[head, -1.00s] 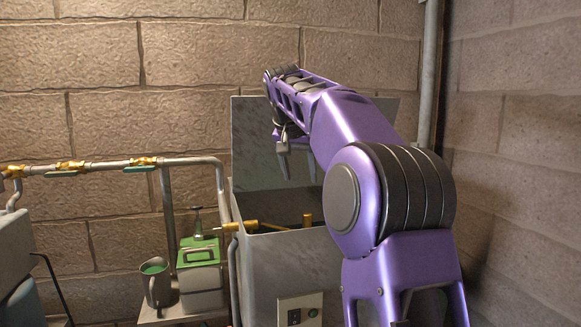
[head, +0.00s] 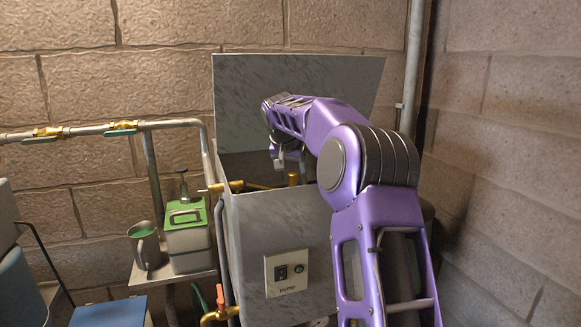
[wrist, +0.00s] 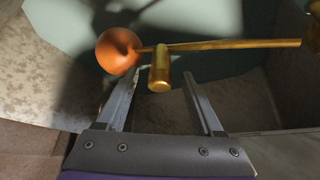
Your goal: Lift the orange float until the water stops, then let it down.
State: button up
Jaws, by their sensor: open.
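The orange float (wrist: 116,51) is a ball on the end of a brass rod (wrist: 225,46) inside the tank, seen in the wrist view. Behind the rod's near side stands a short brass cylinder (wrist: 159,70). My gripper (wrist: 161,77) is open and empty, its fingers pointing at the rod. The left fingertip is just below the float, and the cylinder appears between the fingers; whether anything touches, I cannot tell. In the head view my gripper (head: 283,160) is at the opening of the grey tank (head: 245,240). The float is hidden there by the tank wall and arm.
The raised lid (head: 300,75) stands behind my arm. A switch panel (head: 287,272) is on the tank front. Left are a green-topped box (head: 187,240), a mug (head: 146,248) on a shelf, and a pipe with brass valves (head: 122,127). A wall closes the right side.

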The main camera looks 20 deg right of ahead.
jog(key=shift+w+f, duration=0.1)
jog(key=shift+f, duration=0.05)
grip_shut()
dwell(0.4)
